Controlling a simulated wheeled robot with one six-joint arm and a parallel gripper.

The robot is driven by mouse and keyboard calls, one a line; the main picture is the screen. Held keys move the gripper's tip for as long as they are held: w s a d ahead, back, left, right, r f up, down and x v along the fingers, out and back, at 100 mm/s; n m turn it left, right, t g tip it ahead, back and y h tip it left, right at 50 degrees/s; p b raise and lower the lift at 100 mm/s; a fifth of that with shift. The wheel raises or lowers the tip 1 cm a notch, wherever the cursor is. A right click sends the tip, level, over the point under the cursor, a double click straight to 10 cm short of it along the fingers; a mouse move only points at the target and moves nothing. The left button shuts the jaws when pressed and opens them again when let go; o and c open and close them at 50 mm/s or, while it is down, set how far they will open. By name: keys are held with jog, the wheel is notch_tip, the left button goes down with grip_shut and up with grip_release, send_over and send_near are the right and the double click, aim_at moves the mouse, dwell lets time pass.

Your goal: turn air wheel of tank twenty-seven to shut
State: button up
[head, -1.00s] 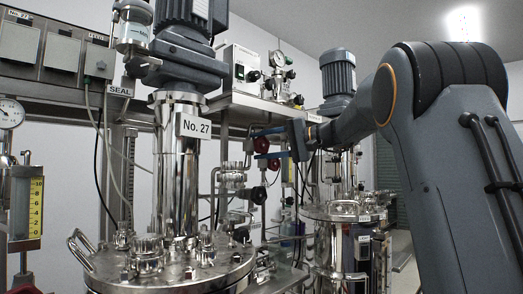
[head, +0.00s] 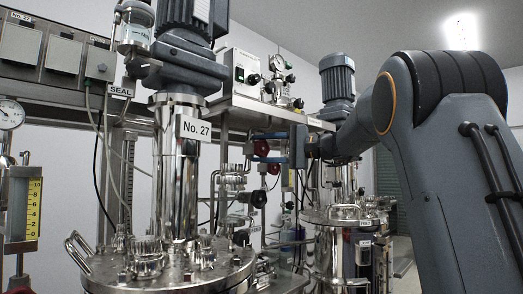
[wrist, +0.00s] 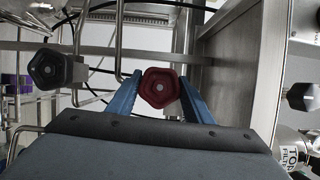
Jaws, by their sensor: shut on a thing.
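A dark red, lobed hand wheel (wrist: 160,88) sits between the two blue fingers of my gripper (wrist: 159,99) in the wrist view. The fingers are shut on its sides. In the head view, the red wheel (head: 262,148) shows between the blue fingers of my gripper (head: 268,147), in the pipework right of the tank marked "No. 27" (head: 176,185). No label for the held wheel is readable.
A dark grey lobed knob (wrist: 50,69) is left of the gripper in the wrist view, and another dark knob (wrist: 305,97) is at the right. A second tank (head: 340,235) stands behind my arm.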

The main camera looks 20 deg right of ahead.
jog(key=o, duration=1)
jog(key=shift+o, duration=0.2)
jog(key=shift+d, duration=0.1)
jog(key=b+v, duration=0.1)
jog(key=v, duration=0.6)
jog(key=shift+s+d+b, duration=0.25)
jog(key=shift+b, duration=0.1)
